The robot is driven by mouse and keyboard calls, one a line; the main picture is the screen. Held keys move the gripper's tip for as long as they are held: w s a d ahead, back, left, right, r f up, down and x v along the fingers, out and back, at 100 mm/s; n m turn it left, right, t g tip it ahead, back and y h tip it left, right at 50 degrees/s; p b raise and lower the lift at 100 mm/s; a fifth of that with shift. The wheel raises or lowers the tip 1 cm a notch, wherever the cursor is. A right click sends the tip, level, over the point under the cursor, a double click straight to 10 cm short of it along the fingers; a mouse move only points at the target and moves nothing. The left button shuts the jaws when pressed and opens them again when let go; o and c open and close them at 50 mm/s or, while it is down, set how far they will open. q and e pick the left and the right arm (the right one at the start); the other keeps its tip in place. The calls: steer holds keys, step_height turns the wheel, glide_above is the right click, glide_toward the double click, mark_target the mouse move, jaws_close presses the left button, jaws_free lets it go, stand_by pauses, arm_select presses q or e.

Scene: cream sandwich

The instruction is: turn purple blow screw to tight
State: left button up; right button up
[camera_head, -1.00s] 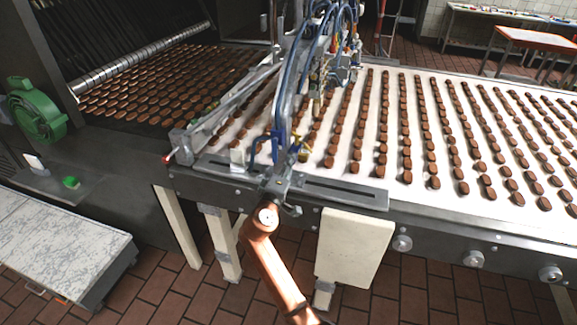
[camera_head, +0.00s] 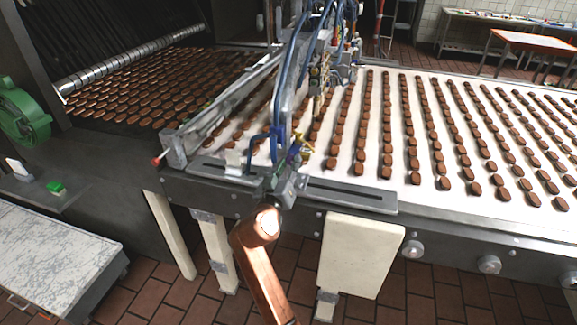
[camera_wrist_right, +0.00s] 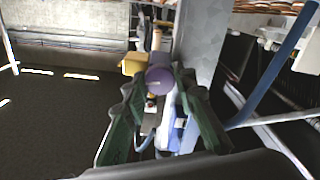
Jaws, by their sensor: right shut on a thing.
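The purple blow screw (camera_wrist_right: 160,80) is a round purple knob at the middle of the right wrist view, with a yellow part just beside it to the left. My right gripper (camera_wrist_right: 158,88) has its green fingers on either side of the knob and is shut on it. In the head view my right gripper (camera_head: 290,172) is at the near edge of the conveyor, against the blow fixture. The knob is small there and mostly hidden by the gripper. My left gripper is in neither view.
Blue hoses (camera_head: 291,75) and a metal frame rise just behind my right gripper. The white conveyor belt (camera_head: 455,205) carries rows of brown cookies to the right. A cream panel (camera_head: 360,255) hangs below the edge. A worn grey cabinet (camera_head: 55,250) stands at lower left.

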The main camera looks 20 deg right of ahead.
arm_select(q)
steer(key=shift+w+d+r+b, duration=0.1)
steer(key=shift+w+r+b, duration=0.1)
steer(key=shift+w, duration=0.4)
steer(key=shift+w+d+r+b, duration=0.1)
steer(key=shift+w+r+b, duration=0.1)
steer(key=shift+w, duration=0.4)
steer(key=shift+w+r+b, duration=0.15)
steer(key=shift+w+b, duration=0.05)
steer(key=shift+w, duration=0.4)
arm_select(e)
steer(key=shift+f+m, duration=0.25)
steer(key=shift+m, duration=1.05)
steer(key=o, duration=0.9)
steer(key=shift+r, duration=0.15)
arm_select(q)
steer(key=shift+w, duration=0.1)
